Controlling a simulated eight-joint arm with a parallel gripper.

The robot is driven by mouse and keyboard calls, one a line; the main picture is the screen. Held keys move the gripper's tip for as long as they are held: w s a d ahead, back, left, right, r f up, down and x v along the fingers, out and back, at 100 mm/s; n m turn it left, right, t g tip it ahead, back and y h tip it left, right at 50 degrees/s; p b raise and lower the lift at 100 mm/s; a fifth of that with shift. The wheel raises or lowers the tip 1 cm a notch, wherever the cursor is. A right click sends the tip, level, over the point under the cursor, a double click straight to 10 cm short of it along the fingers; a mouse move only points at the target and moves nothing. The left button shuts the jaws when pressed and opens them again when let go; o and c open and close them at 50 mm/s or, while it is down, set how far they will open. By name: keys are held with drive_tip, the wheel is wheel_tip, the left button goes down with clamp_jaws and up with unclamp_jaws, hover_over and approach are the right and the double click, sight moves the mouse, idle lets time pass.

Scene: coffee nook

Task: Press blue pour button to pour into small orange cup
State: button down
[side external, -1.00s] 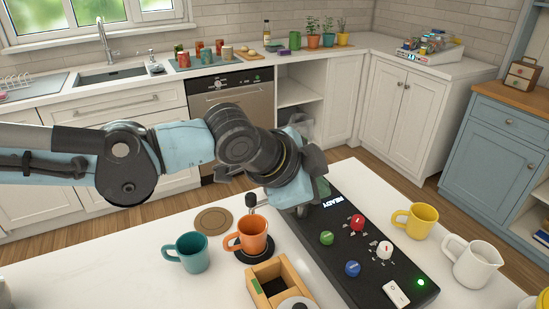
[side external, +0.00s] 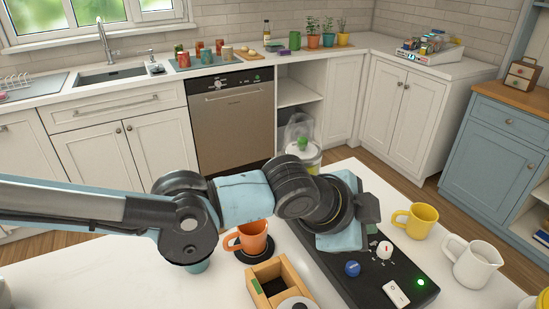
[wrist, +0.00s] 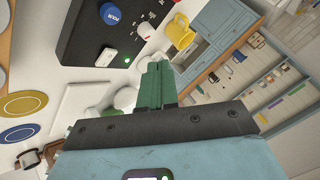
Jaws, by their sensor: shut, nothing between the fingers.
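The blue pour button (side external: 352,268) sits on the black control panel (side external: 330,262), left of the white switch. In the wrist view the button (wrist: 110,14) is at the top, ahead and left of my fingers.
A red-and-white dial (side external: 384,250), a white switch (side external: 396,293) and a lit green light (side external: 421,282) are on the panel. A yellow mug (side external: 422,221) and a white pitcher (side external: 472,263) stand to its right. An open wooden box (side external: 279,272) stands left of it.

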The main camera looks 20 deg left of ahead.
approach(359, 264)
drive_tip(key=shift+w+d+f, duration=0.4)
drive_tip(key=shift+w+d, duration=0.1)
drive_tip(key=shift+w, duration=0.15)
drive_tip(key=shift+w+d+f, duration=0.4)
drive_tip(key=shift+w+d, duration=0.15)
drive_tip(key=shift+w, duration=0.15)
drive_tip(key=shift+w+d+f, duration=0.4)
drive_tip(key=shift+w+d, duration=0.1)
drive_tip(key=shift+w, duration=0.15)
drive_tip(key=shift+f, duration=0.15)
idle(0.4)
drive_tip(key=shift+f, duration=0.3)
drive_tip(key=shift+f, duration=0.8)
idle(1.0)
drive_tip(key=shift+r, duration=1.25)
drive_tip(key=shift+r, duration=2.5)
